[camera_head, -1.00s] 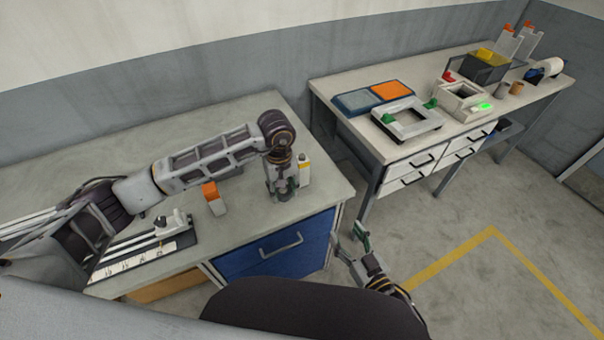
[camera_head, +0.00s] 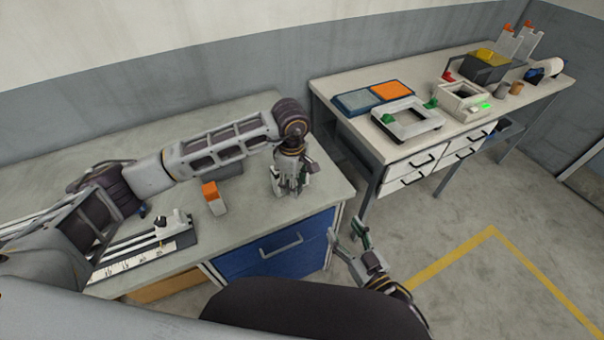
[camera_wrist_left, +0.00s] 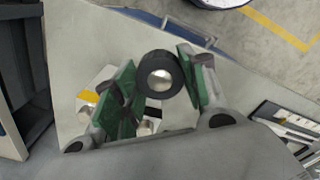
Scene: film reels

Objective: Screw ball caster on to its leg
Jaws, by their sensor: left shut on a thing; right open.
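The ball caster, a black ring with a silver ball (camera_wrist_left: 158,78), is between the green pads of my left gripper (camera_wrist_left: 154,88) in the left wrist view. In the head view that gripper (camera_head: 288,188) points down over the right end of the left bench, and the caster cannot be made out there. Below the caster, the left wrist view shows pale, black and silver parts (camera_wrist_left: 149,118), partly hidden by the fingers. I cannot tell whether one is the leg. My right gripper (camera_head: 347,237) is open and empty, off the bench's right front corner.
A grey and orange block (camera_head: 213,198) stands left of my left gripper on the bench (camera_head: 245,222). A ruled fixture (camera_head: 160,243) lies at the front left. A second bench at the right holds a white frame (camera_head: 407,119), trays and boxes. A floor gap separates the benches.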

